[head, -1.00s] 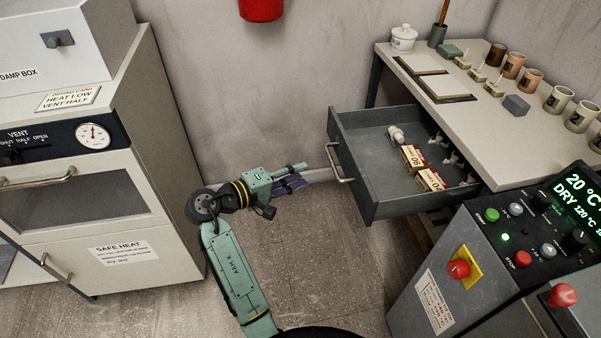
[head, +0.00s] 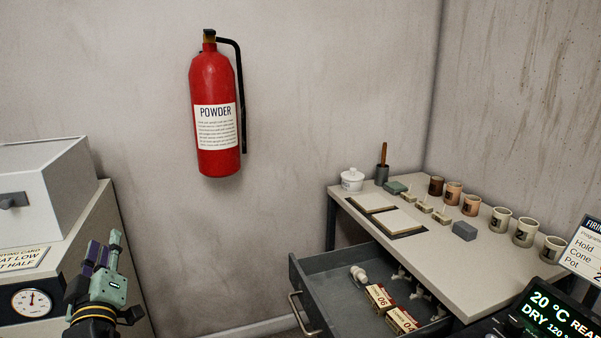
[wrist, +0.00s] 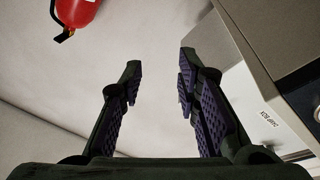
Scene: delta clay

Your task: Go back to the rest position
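My gripper (head: 100,257) shows at the lower left of the head view, pointing up in front of the drying cabinet and the bare wall. In the wrist view my gripper (wrist: 157,85) has its two dark fingers with purple pads spread wide apart. Nothing is between them. It is away from the drawer and touches nothing that I can see. Most of the arm below the gripper is out of the head view.
A grey drawer (head: 333,304) stands open under the bench (head: 440,250), with boxes and small items inside. Cups line the bench. A red fire extinguisher (head: 214,120) hangs on the wall. The damp box (head: 50,190) sits on the cabinet (head: 85,230) at left. A control panel (head: 545,310) is lower right.

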